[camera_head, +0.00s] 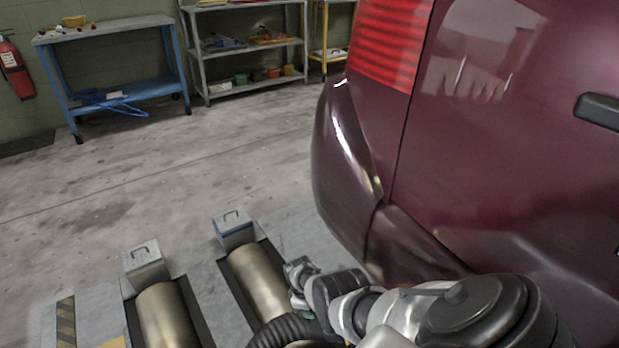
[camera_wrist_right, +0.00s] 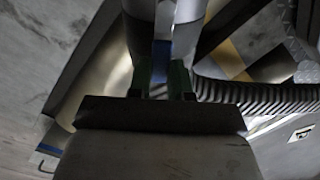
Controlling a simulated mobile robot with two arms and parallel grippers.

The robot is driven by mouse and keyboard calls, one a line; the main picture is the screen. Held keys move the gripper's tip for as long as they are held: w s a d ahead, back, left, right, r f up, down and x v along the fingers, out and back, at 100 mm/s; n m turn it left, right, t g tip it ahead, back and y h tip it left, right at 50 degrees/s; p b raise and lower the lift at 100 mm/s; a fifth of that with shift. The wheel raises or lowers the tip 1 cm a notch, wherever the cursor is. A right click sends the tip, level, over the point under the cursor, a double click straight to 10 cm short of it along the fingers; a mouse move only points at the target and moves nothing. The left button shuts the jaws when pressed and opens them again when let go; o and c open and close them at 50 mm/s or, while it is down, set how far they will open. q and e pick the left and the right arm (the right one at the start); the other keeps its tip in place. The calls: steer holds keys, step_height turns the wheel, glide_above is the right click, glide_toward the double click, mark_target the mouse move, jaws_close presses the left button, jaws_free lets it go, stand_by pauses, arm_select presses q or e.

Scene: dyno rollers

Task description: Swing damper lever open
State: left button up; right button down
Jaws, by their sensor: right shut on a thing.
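In the right wrist view, my right gripper (camera_wrist_right: 161,88) has dark green fingertips on both sides of a narrow blue bar. The bar appears to be the damper lever (camera_wrist_right: 162,53), and the gripper is shut on it. The lever stands in front of a grey pipe-like part (camera_wrist_right: 182,14). A ribbed dark hose (camera_wrist_right: 240,93) joins close to the right of the fingers. In the head view the hose (camera_head: 283,330) is at the bottom edge, beside my arm. The lever cannot be made out there. My left gripper is not in view.
A dark red car (camera_head: 500,160) fills the right side, close to my arm. Two brass rollers (camera_head: 257,280) (camera_head: 165,315) lie in the floor, with grey boxes at their far ends. A blue bench (camera_head: 120,90) and a grey shelf (camera_head: 250,50) stand behind open floor.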

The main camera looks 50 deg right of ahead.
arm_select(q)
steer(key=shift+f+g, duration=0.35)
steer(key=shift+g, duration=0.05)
arm_select(e)
steer(key=shift+s+a+n, duration=0.3)
steer(key=shift+s+n, duration=0.05)
steer(key=shift+n, duration=0.05)
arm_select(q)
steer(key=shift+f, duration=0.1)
